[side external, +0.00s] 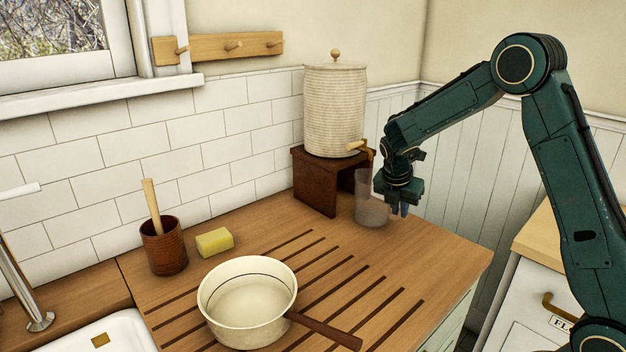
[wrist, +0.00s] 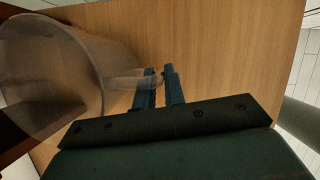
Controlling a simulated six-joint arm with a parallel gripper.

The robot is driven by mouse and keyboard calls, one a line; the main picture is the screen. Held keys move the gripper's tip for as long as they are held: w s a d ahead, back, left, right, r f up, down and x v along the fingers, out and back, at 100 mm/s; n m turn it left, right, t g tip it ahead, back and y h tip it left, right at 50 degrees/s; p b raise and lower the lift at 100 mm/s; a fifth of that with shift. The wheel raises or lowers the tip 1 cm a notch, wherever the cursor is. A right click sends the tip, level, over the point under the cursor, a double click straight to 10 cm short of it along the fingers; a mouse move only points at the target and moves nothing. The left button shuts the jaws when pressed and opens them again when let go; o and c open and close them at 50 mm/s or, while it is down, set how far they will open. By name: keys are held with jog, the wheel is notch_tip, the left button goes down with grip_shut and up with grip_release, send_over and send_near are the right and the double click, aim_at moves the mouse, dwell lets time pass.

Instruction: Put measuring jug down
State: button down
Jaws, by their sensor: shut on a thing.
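The clear measuring jug (side external: 370,208) is upright at the back right of the wooden counter, beside the dark stand and near the dispenser's tap. Its lower part looks cloudier than the top; I cannot tell whether it holds liquid. In the wrist view the jug (wrist: 50,65) fills the left side, with its handle pointing right toward the fingers. My gripper (side external: 400,209) is to the right of the jug, shut on its handle. The blue fingertips also show in the wrist view (wrist: 160,73). I cannot tell whether the jug's base touches the counter.
A ribbed dispenser (side external: 335,112) with a tap (side external: 358,146) stands on a dark brown stand (side external: 314,185). A cream saucepan (side external: 246,305), a yellow sponge (side external: 214,242) and a brown pot (side external: 163,247) are farther left. The grooved counter (side external: 440,255) is clear in front of the jug.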

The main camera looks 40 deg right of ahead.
jog(key=shift+f, duration=0.1)
jog(key=c, duration=1.5)
grip_release()
jog(key=shift+v, duration=6.1)
